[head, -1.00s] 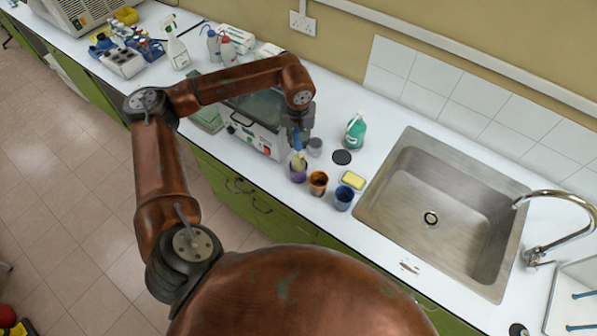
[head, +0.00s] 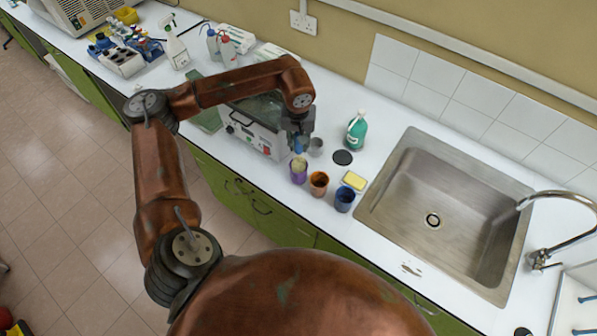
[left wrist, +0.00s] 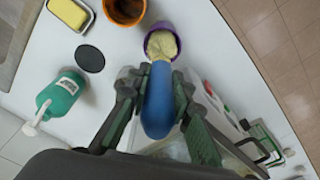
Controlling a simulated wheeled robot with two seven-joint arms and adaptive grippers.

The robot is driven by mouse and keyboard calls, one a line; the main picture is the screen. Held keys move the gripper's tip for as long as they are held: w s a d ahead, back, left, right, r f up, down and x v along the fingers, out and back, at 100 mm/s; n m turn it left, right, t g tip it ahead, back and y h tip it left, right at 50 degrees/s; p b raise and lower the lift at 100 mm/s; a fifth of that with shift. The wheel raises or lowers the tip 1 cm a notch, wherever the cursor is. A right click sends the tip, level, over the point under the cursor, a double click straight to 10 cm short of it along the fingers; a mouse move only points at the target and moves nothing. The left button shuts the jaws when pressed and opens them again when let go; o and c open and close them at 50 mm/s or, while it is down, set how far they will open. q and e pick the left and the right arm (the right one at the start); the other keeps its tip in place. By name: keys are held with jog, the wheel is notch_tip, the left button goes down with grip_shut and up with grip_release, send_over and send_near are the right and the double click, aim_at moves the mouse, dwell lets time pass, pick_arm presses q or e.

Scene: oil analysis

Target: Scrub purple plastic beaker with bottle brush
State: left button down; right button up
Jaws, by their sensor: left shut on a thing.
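The purple plastic beaker (head: 299,176) stands on the white counter, at the left end of a short row of beakers. In the left wrist view the purple beaker (left wrist: 150,45) is at the top, with the pale brush head (left wrist: 163,43) inside its mouth. My left gripper (head: 298,143) is above the beaker, shut on the blue handle of the bottle brush (left wrist: 158,105). The handle lies between the two fingers (left wrist: 156,92) in the left wrist view. The lower part of the brush head is hidden by the beaker. My right gripper is not in view.
Close right of the purple beaker are an orange beaker (head: 318,182), a blue beaker (head: 343,199) and a yellow sponge (head: 354,180). A white instrument (head: 262,140) is left, the sink (head: 440,205) right.

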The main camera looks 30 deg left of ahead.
pick_arm(q)
jog(key=shift+r+p, duration=2.7)
jog(key=shift+r, duration=2.95)
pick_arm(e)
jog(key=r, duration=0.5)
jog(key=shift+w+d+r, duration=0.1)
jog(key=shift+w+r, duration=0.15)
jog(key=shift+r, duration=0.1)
pick_arm(q)
jog(key=shift+f, duration=0.1)
